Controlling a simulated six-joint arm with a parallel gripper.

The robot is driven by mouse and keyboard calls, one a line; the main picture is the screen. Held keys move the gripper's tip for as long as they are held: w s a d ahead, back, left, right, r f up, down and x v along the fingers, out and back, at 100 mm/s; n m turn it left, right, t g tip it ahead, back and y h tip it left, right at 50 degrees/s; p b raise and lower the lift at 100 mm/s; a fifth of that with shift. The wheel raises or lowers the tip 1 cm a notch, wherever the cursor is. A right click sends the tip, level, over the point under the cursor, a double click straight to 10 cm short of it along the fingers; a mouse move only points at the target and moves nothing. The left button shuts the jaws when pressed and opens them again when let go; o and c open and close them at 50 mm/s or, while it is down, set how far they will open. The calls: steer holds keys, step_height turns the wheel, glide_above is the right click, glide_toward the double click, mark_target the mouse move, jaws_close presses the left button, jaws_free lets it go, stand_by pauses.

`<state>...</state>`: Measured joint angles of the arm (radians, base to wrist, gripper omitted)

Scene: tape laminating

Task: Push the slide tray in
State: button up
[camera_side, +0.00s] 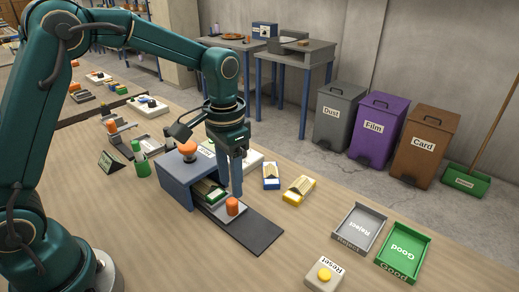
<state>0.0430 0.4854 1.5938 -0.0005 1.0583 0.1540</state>
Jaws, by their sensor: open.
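The slide tray (222,213) is a grey plate sticking out of the front of the blue-grey laminating box (176,185). An orange knob (232,206) stands at the tray's outer end. A green holder with pale strips (208,193) lies on the tray, partly inside the box. My gripper (231,186) points down with its fingers open, just behind the orange knob in the picture. I cannot tell whether a finger touches the knob or tray. The tray's inner end is hidden in the box.
A dark rail plate (258,236) extends in front of the tray. Blue (271,178) and yellow (298,191) holders lie to the right. Reject (362,228) and Good (403,250) trays and a Reset button (325,275) sit farther right.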

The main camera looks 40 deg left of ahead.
mark_target(232, 200)
steer(key=shift+o, duration=1.2)
steer(key=n, duration=0.9)
steer(key=shift+r, duration=0.1)
steer(key=n, duration=0.4)
steer(key=shift+f+n, duration=0.3)
steer(key=shift+f, duration=2.15)
steer(key=shift+c, duration=0.4)
jaws_close()
